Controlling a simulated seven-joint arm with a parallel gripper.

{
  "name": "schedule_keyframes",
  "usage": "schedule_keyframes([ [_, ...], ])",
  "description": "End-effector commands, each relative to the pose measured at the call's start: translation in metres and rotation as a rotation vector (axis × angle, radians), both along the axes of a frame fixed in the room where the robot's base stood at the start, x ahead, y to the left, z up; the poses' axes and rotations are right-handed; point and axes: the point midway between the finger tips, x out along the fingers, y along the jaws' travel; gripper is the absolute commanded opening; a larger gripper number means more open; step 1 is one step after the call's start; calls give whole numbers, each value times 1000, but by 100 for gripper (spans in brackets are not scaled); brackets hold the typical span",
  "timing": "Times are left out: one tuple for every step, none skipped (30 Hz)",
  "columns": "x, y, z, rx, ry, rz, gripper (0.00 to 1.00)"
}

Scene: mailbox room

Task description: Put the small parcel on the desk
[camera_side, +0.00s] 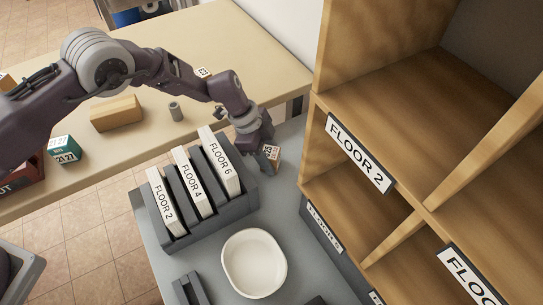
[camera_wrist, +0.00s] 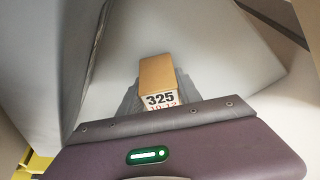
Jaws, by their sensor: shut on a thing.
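The small parcel (camera_side: 271,154) is a small brown box with a white label. In the wrist view the parcel (camera_wrist: 157,76) shows a label reading 325. My gripper (camera_side: 267,147) is shut on it, to the right of the file holder and over the grey surface. I cannot tell whether the parcel touches that surface. In the wrist view the fingers are mostly hidden behind the purple gripper body. The tan desk (camera_side: 228,50) lies behind and to the left of my gripper.
A grey holder (camera_side: 250,196) has FLOOR 2, 4 and 6 files. A white bowl (camera_side: 254,264) stands in front. A wooden shelf unit (camera_side: 322,104) rises close on the right.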

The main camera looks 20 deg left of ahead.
Motion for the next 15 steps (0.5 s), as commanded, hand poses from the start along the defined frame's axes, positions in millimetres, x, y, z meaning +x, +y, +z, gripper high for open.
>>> schedule_keyframes([
  [1, -1, 1, -2, -3, 0, 0],
  [1, -1, 1, -2, -3, 0, 0],
  [1, -1, 2, -2, -2, 0, 0],
  [1, -1, 2, -2, -2, 1, 0],
  [1, -1, 1, -2, -2, 1, 0],
  [1, -1, 1, -2, -2, 1, 0],
  [1, -1, 0, -2, -2, 1, 0],
  [1, -1, -1, -2, -2, 1, 0],
  [1, -1, -1, -2, -2, 1, 46],
  [1, -1, -1, -2, -2, 1, 52],
  [1, -1, -1, -2, -2, 1, 58],
  [1, -1, -1, -2, -2, 1, 62],
  [1, -1, -1, -2, -2, 1, 62],
  [1, -1, -1, -2, -1, 0, 62],
  [1, -1, -1, -2, -1, 0, 62],
])
